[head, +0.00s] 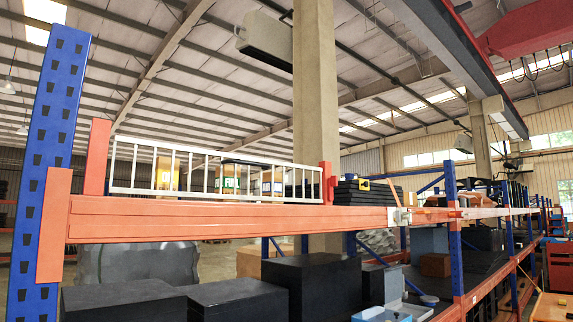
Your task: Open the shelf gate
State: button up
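The shelf gate (215,194) is a low white frame with thin upright bars. It stands upright along the top of the orange shelf beam (230,222) in the head view. It spans the gap between an orange post (97,157) at its left end and a shorter orange post (327,183) at its right end, and looks shut. No latch or handle can be made out on it. Several boxes show through the bars, among them a white and green box (229,179) and a yellowish one (166,175). My gripper is not in view.
A blue perforated upright (45,160) stands at the left. Dark boxes (312,285) and an open grey and blue case (385,312) sit below the beam. Flat black items (370,193) are stacked right of the gate. A concrete column (313,80) rises behind.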

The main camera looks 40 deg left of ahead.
aim_at(246, 177)
jog(key=u, duration=0.05)
jog(key=i, duration=0.55)
jog(key=u, duration=2.65)
jog(key=i, duration=0.1)
jog(key=u, duration=3.15)
jog(key=i, duration=0.1)
jog(key=z, duration=2.5)
